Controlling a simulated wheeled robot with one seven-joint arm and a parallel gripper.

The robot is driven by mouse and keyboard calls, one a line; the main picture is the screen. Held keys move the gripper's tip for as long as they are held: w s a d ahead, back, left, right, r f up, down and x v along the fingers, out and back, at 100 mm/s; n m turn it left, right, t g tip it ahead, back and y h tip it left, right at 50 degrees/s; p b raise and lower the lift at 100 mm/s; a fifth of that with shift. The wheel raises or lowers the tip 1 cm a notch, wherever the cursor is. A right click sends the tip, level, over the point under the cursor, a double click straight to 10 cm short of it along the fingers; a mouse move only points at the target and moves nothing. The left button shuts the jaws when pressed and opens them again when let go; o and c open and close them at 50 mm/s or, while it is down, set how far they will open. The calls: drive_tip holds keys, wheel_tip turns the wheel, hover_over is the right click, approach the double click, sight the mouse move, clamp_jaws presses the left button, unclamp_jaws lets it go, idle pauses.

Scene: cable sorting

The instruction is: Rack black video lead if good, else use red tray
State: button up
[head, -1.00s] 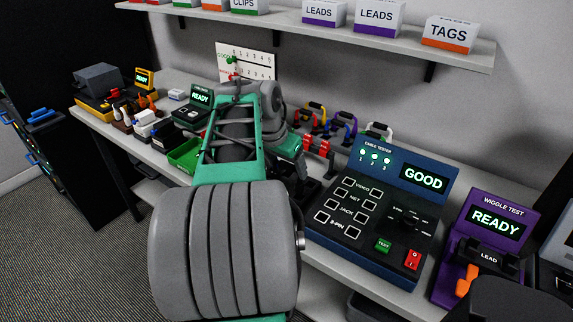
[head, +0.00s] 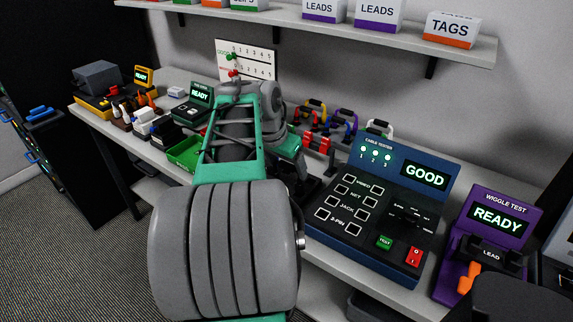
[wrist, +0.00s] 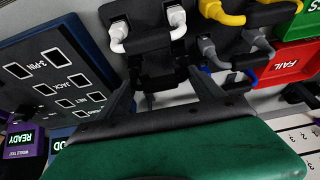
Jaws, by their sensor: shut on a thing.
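In the wrist view my gripper (wrist: 162,76) has its two dark fingers reaching up to a black lead (wrist: 152,70) and is shut on it. The lead blends with the dark rack (wrist: 150,45) behind it, so I cannot tell whether it rests on the rack. A white lead (wrist: 118,36) hangs just beyond. The red tray (wrist: 291,57), marked FAIL, lies to the right. The cable tester (head: 352,238) shows GOOD in the head view and appears at left in the wrist view (wrist: 50,62). My arm hides the gripper in the head view.
Yellow (wrist: 222,14) and grey (wrist: 210,52) leads hang close on the right. A green tray (head: 184,153) lies left of my arm. The purple wiggle tester (head: 509,211) shows READY at right. A shelf (head: 400,40) overhangs the bench.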

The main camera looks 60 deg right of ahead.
drive_tip(key=shift+f, duration=0.3)
idle(0.4)
drive_tip(key=o, duration=1.6)
drive_tip(key=shift+r, duration=0.1)
drive_tip(key=shift+r+p, duration=3)
drive_tip(key=shift+r, duration=0.95)
